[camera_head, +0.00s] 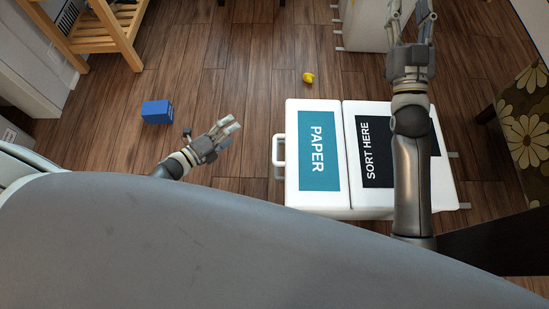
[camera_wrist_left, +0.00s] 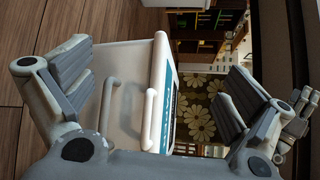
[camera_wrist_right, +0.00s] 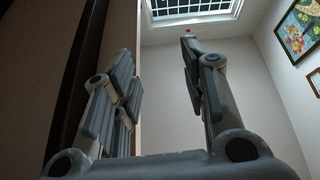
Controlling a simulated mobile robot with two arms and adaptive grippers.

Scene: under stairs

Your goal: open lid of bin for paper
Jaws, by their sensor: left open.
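The white bin for paper has a lid (camera_head: 292,120) with a blue-green PAPER label (camera_head: 318,150). The lid is shut and lies flat. A white handle (camera_head: 279,150) sticks out from the bin's left side. In the left wrist view the bin's white side (camera_wrist_left: 128,75) shows between my fingers, with two white bars, one on the side (camera_wrist_left: 107,105) and one near the top edge (camera_wrist_left: 150,115). My left gripper (camera_head: 231,126) is open and empty, left of the handle and apart from it. My right gripper (camera_head: 411,14) is open and empty, its arm passing above the bin's right part.
A black SORT HERE panel (camera_head: 375,150) is on the bin's right part. A blue box (camera_head: 157,112) and a small yellow thing (camera_head: 308,77) lie on the wooden floor. A wooden rack (camera_head: 95,40) stands at upper left, a flowered chair (camera_head: 525,120) at right.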

